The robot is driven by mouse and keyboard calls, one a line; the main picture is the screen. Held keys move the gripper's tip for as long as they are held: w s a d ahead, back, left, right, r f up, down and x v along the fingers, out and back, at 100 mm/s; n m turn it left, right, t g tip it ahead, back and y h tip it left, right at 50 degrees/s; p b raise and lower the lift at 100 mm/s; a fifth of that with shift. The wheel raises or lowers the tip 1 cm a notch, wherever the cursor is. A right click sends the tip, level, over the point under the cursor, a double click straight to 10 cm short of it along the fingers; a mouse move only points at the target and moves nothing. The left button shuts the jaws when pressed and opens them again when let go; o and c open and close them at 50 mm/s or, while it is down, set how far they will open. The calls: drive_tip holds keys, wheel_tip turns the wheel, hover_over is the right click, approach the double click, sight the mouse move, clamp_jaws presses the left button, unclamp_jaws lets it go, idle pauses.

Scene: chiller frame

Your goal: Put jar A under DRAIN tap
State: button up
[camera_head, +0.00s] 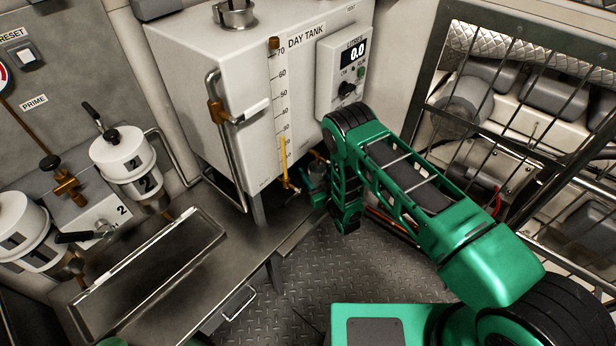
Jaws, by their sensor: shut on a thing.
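The white day tank (250,75) stands at upper centre with a yellow-marked level gauge on its front. A small brass tap (289,185) sits low at its front corner; no DRAIN label is readable. My green arm reaches down from the right, and my gripper (317,193) is low beside the tank's lower right corner, just right of the tap. It is shut on a small greenish, glassy jar (316,171), mostly hidden by the arm and tank. I cannot read a letter on it or tell whether it is directly under a tap.
A steel bench with a shallow tray (150,262) stands at left, beside white canisters numbered 1 (28,232) and 2 (125,160). A barred metal frame (520,120) covers machinery at right. Checkered floor (290,270) is open in the middle. A tank leg stands near the gripper.

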drive_tip(key=shift+d+f, duration=0.25)
drive_tip(key=shift+f, duration=0.35)
drive_tip(key=shift+d+f, duration=0.2)
drive_tip(key=shift+f, duration=0.4)
drive_tip(key=shift+s+a+f, duration=0.15)
drive_tip(key=shift+s+a, duration=0.1)
drive_tip(key=shift+a, duration=0.25)
drive_tip(key=o, duration=1)
drive_tip(key=shift+o, duration=0.2)
drive_tip(key=shift+s+d, duration=0.1)
drive_tip(key=v, duration=1.1)
drive_tip(key=shift+s+d, duration=0.2)
drive_tip(key=shift+s, duration=0.1)
